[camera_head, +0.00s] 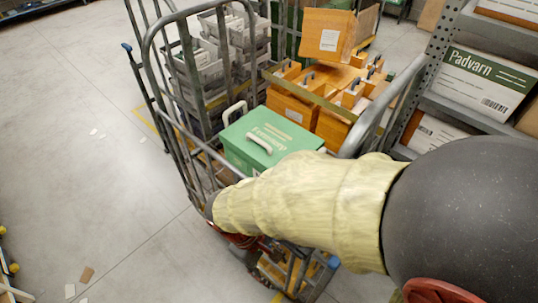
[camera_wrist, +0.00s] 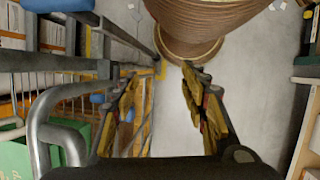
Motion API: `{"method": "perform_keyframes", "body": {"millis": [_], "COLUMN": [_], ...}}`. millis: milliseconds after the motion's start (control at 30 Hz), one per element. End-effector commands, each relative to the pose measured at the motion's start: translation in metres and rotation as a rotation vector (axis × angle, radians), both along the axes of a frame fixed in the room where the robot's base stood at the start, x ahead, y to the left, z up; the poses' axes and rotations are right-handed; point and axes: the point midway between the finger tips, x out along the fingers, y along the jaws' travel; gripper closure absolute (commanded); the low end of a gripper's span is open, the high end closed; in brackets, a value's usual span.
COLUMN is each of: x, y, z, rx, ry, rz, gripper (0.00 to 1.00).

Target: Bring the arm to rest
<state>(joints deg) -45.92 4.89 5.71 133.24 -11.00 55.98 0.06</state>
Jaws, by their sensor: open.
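My arm in its pale yellow sleeve reaches from the right across the front of a metal cage trolley in the head view. My gripper (camera_wrist: 165,88) shows in the wrist view with its two yellow-padded fingers apart and nothing between them. Grey floor shows between and beyond the fingers. The trolley's grey bars run close along the left of the gripper there; I cannot tell whether they touch.
The trolley (camera_head: 157,85) carries a green box (camera_head: 262,140), orange cases (camera_head: 293,103) and grey crates (camera_head: 210,70). A rack (camera_head: 447,108) with a Padvarn box (camera_head: 484,84) stands at right. Open floor (camera_head: 70,130) lies at left, with paper scraps (camera_head: 87,274) on it.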

Motion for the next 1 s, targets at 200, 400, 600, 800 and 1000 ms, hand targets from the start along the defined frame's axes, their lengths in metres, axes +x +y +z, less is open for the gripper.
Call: {"method": "perform_keyframes", "body": {"millis": [200, 400, 600, 800, 1000], "x": [0.021, 0.033, 0.037, 0.035, 0.033], "y": [-0.025, -0.057, -0.101, -0.150, -0.176], "z": [0.049, 0.093, 0.136, 0.179, 0.193], "rx": [0.202, 0.350, 0.455, 0.508, 0.505], "ry": [-0.135, -0.279, -0.448, -0.642, -0.724], "rz": [-0.240, -0.438, -0.615, -0.756, -0.837], "gripper": [0.56, 0.56, 0.56, 0.56, 0.56]}}
